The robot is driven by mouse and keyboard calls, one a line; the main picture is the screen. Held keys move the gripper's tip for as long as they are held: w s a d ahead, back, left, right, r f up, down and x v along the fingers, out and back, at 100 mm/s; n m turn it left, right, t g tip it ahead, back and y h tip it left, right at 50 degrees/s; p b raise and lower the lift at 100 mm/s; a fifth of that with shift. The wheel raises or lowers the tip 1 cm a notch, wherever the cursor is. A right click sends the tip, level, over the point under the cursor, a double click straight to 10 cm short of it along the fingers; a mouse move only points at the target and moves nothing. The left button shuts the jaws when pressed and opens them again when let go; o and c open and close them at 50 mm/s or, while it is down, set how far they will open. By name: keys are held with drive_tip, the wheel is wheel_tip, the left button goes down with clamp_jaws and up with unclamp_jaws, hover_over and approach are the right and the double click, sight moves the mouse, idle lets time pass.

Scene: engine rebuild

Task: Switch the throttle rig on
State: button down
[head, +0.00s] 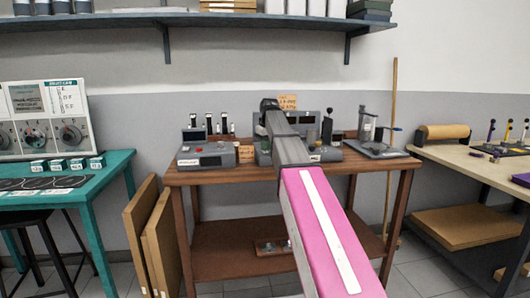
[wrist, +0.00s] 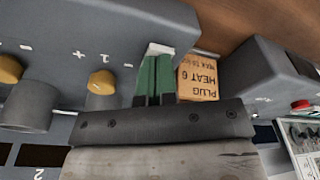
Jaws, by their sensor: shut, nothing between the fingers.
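In the wrist view a grey panel (wrist: 110,35) with yellow-capped knobs (wrist: 102,82) and white marks fills the upper left. My gripper (wrist: 157,60) has its green fingers together, empty, with their tips at a small pale part (wrist: 160,48) on the panel's edge. I cannot tell whether they touch it or whether it is a switch. In the head view the grey middle unit (head: 325,153) on the wooden bench is partly hidden by my arm, and the fingers are hidden. No label readable here names the throttle rig.
A second grey unit (wrist: 268,75) stands to the right. On the wooden bench (head: 185,178) are a left unit (head: 205,155) and a stand (head: 375,148) at right.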

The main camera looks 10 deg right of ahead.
drive_tip(key=shift+f, duration=0.3)
drive_tip(key=shift+r, duration=3.5)
